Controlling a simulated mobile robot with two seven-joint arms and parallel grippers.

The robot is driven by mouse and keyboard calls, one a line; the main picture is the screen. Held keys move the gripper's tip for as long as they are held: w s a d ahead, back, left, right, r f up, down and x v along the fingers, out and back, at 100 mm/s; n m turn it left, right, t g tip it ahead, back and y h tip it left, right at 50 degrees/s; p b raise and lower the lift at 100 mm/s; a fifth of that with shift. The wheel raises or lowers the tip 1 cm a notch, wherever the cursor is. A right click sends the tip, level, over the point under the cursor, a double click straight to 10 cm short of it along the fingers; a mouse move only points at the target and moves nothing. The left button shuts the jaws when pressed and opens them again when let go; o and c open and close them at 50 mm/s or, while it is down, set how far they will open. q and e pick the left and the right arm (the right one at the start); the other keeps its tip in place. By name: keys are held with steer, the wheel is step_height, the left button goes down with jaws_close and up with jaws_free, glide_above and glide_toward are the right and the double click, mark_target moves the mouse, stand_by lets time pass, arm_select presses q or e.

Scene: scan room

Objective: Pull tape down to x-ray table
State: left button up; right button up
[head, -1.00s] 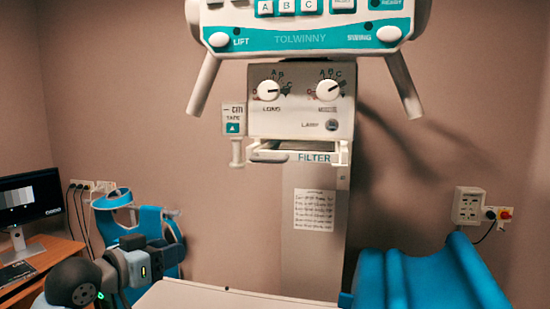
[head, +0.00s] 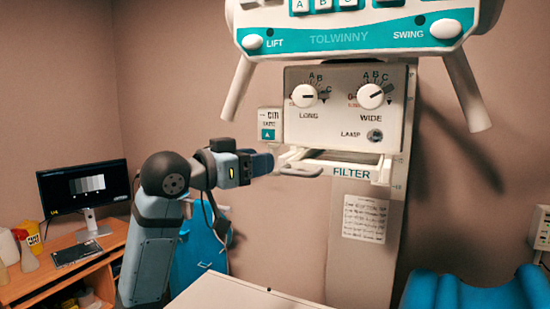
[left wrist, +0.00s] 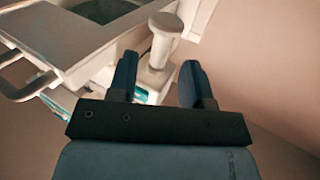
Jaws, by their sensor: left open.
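The tape unit (head: 269,123) is a small white box marked "cm TAPE" on the left side of the x-ray head's control panel (head: 345,108). Its pull handle is hidden behind my gripper in the head view. In the left wrist view the white handle (left wrist: 164,38), with a wide round end and a narrower stem, shows between my two fingers. I cannot tell how deep between them it lies. My left gripper (head: 266,163) is open just below the tape unit. Part of the pale x-ray table (head: 232,293) shows at the bottom. My right gripper is out of view.
The filter frame (head: 350,160) juts out just right of my left gripper. The column (head: 345,265) stands behind it. A desk (head: 75,265) with a monitor (head: 82,188) is at left, a blue chair (head: 200,255) behind my arm, and a blue cushion (head: 475,293) at lower right.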

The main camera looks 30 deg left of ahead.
arm_select(q)
steer(key=shift+x, duration=2.3)
steer(key=shift+a, duration=0.1)
jaws_close()
steer(key=shift+f, duration=0.1)
